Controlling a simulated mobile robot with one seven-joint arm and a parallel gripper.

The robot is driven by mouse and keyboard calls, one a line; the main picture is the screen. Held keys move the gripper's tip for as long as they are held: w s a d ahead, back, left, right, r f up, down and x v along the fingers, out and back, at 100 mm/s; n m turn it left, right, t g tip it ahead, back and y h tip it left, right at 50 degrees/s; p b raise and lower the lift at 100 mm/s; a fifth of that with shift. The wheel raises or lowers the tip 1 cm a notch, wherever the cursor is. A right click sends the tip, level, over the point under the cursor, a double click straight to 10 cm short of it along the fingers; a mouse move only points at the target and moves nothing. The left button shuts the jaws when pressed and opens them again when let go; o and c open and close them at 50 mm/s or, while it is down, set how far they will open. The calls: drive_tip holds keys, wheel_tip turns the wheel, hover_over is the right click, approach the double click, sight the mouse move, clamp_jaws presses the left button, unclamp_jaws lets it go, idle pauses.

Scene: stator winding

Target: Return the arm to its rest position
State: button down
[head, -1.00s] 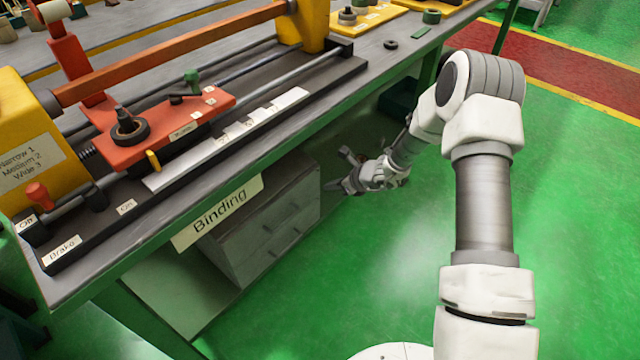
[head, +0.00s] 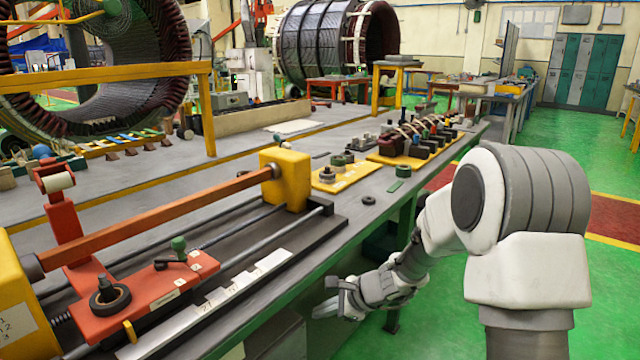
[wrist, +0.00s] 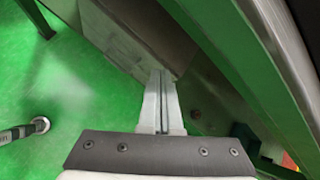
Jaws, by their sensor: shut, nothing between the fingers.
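My gripper (head: 342,297) hangs beside the front edge of the long workbench, below the level of its top, in the head view. My arm bends down to it from the right. In the wrist view my gripper (wrist: 161,78) points down past a grey drawer cabinet (wrist: 115,38), with its two fingers together and nothing between them. The gripper looks apart from the bench and the cabinet.
The workbench (head: 350,235) carries the winding machine with its orange bar (head: 160,220). A yellow plate (head: 340,178) and a row of coloured parts stand farther along. A green bench beam (wrist: 235,75) runs close to my gripper. Green floor (head: 440,320) is open to the right.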

drive_tip(key=s+d+r+n+h, duration=0.2)
drive_tip(key=s+r+n, duration=0.7)
drive_tip(key=s+r, duration=0.4)
drive_tip(key=s+d+r+n+h, duration=0.35)
drive_tip(key=s+d, duration=0.25)
drive_tip(key=s, duration=0.2)
drive_tip(key=s+d+r+n+h, duration=0.25)
drive_tip(key=s+d+n, duration=0.25)
drive_tip(key=s, duration=0.3)
wheel_tip(320, 180, up, 22)
drive_tip(key=p, duration=2.1)
drive_tip(key=shift+s+d+f+t, duration=0.2)
drive_tip(key=shift+d+t, duration=0.05)
drive_tip(key=shift+t, duration=0.15)
drive_tip(key=shift+a, duration=0.1)
